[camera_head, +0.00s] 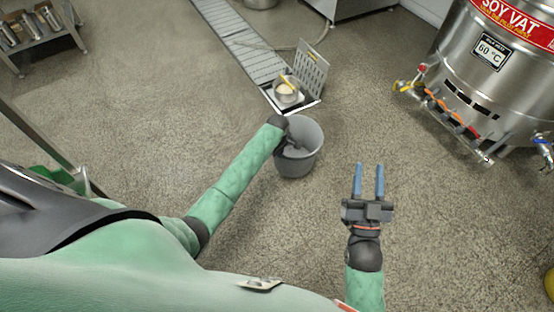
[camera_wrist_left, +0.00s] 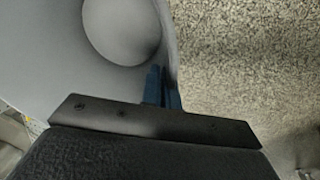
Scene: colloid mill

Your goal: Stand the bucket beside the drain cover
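The grey bucket (camera_head: 309,160) is upright on or just above the floor, near the close end of the drain channel; I cannot tell if it touches the floor. The perforated drain cover (camera_head: 311,68) stands tilted up at that end, beyond the bucket. My left gripper (camera_head: 292,146) reaches into the bucket's near left side, partly hidden by its own wrist. In the left wrist view its blue fingers (camera_wrist_left: 162,88) are close together on the wall of the bucket (camera_wrist_left: 70,60), one on each side. My right gripper (camera_head: 369,181) is open and empty, right of the bucket.
A steel pot (camera_head: 286,93) with pale contents sits at the drain's open end. The drain channel (camera_head: 240,42) runs to the back. A steel soy vat (camera_head: 490,75) with valves and hoses stands right. A rack (camera_head: 38,35) is at upper left. Floor around the bucket is clear.

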